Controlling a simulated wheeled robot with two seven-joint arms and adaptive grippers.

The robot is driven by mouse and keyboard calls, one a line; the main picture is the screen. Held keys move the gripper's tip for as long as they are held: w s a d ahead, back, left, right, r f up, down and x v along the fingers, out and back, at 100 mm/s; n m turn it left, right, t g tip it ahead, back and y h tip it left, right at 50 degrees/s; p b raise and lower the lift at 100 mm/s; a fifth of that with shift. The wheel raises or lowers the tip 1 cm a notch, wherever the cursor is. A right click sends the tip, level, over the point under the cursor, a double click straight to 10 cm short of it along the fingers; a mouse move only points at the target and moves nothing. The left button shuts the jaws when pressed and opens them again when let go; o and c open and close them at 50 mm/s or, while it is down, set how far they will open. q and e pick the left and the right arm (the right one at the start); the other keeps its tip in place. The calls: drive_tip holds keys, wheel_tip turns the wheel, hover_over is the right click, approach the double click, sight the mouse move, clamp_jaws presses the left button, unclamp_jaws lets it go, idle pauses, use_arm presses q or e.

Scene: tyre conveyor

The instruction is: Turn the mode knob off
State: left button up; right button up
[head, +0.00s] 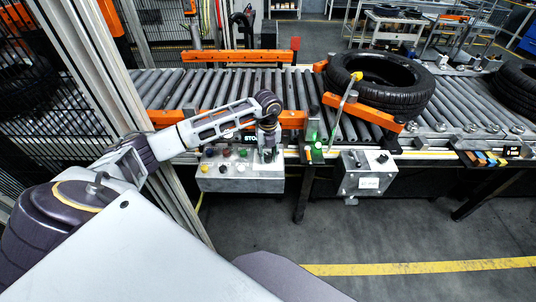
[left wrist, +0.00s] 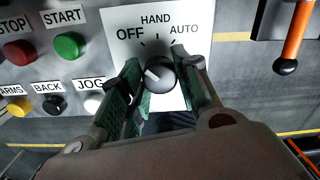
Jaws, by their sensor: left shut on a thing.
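The mode knob (left wrist: 160,75) is a round black knob with a white pointer mark, on a white label (left wrist: 118,20) reading OFF, HAND and AUTO. The mark points to the upper left, on the OFF side. My left gripper (left wrist: 163,70) has its green-padded fingers on both sides of the knob and is shut on it. In the head view my left gripper (head: 268,152) reaches down to the right part of the grey control box (head: 240,185), hiding the knob there. My right gripper is not in view.
STOP (left wrist: 20,52), START (left wrist: 68,45), BACK (left wrist: 54,104) and JOG (left wrist: 93,102) buttons sit left of the knob. A roller conveyor (head: 210,88) with a tyre (head: 405,95) lies behind the box. A second box (head: 365,175) hangs to the right.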

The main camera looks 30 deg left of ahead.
sight(269, 155)
use_arm(q)
drive_tip(key=o, duration=1.1)
drive_tip(key=shift+c, duration=0.2)
drive_tip(key=shift+r, duration=0.15)
wheel_tip(269, 155, up, 12)
drive_tip(key=shift+d+f, duration=0.1)
drive_tip(key=shift+f, duration=0.1)
idle(0.4)
